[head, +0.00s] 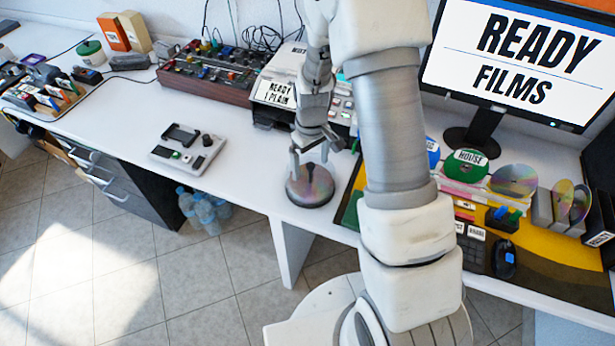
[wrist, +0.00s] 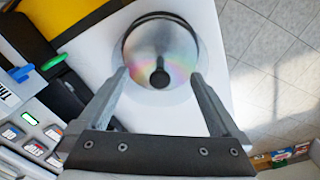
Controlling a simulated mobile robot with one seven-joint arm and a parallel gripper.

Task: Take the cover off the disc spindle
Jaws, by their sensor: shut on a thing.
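The disc spindle (head: 311,190) stands on the white desk near its front edge, with shiny discs on a dark round base. In the wrist view the discs (wrist: 150,45) show rainbow glints beneath a clear, hard-to-see cover (wrist: 186,50). A dark round knob or post end shows at the middle. My gripper (head: 316,160) points down over the spindle. In the wrist view my gripper (wrist: 160,77) has one finger on each side of the cover, shut on it. I cannot tell whether the cover is lifted off the base.
A grey device (head: 188,148) lies to the left, with bare desk between. A printer-like box (head: 285,85) stands behind. Discs in racks, a keyboard (head: 472,247) and a mouse (head: 503,258) lie on the yellow mat (head: 540,270) at right, below a monitor (head: 515,60).

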